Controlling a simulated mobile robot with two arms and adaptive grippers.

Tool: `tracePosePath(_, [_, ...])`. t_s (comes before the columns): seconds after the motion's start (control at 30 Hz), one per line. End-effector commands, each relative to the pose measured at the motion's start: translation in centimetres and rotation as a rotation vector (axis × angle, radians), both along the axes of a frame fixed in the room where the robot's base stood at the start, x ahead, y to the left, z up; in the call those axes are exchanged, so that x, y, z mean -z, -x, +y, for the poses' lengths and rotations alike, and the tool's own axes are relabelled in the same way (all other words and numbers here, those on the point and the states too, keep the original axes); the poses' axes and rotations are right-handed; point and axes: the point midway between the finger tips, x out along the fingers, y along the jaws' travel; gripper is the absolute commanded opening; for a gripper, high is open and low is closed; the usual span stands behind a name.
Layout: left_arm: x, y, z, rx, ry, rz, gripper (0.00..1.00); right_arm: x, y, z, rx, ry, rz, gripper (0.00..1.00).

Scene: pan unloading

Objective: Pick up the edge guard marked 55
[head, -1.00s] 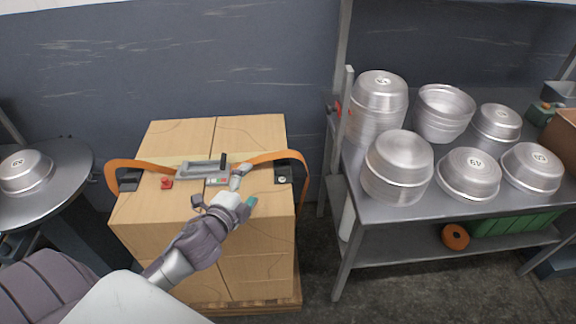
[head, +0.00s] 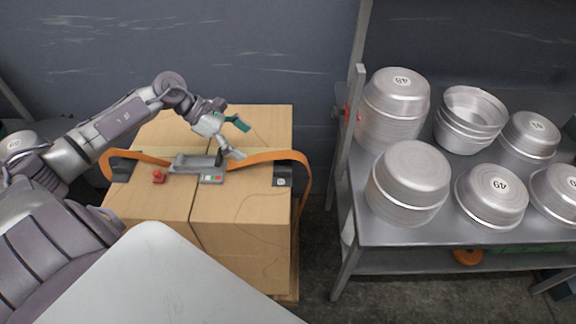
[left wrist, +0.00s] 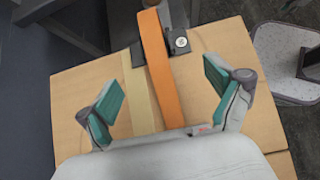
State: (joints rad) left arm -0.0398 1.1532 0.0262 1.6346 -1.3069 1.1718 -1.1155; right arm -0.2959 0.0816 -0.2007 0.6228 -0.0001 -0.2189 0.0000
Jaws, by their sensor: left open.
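A black edge guard (head: 282,177) with a small round white label sits on the right edge of the cardboard box, at the orange strap (head: 268,157). The same kind of guard with a label (left wrist: 181,42) shows beyond my fingers in the left wrist view; its number is too small to read. Another black edge guard (head: 122,170) is at the box's left edge. My left gripper (head: 237,140) is open and empty above the box, left of the labelled guard. In the left wrist view its teal-padded fingers (left wrist: 163,90) spread either side of the strap. My right gripper is not in view.
The box (head: 240,220) also carries a grey strap tool (head: 195,162), a red piece (head: 159,177) and a small device with coloured buttons (head: 212,178). A metal shelf (head: 375,232) with several metal pans stands to the right; a gap of floor separates them.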

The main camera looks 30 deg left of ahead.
Motion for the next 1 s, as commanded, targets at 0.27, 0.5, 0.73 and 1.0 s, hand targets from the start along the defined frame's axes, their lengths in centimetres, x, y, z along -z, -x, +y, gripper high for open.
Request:
tracePosePath(0.27, [3.6, -2.1, -3.5, -0.001, 0.009, -0.002, 0.92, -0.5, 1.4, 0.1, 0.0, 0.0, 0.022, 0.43])
tracePosePath(0.5, [4.9, -2.9, -4.6, -0.001, 0.008, -0.002, 0.92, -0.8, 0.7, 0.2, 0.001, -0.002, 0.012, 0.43])
tracePosePath(0.73, [6.6, -4.9, -6.7, -0.001, 0.012, -0.002, 0.92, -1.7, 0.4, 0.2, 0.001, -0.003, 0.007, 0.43])
tracePosePath(1.0, [8.0, -5.4, -7.5, -0.002, 0.006, -0.001, 0.92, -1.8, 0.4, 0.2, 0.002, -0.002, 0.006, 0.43])
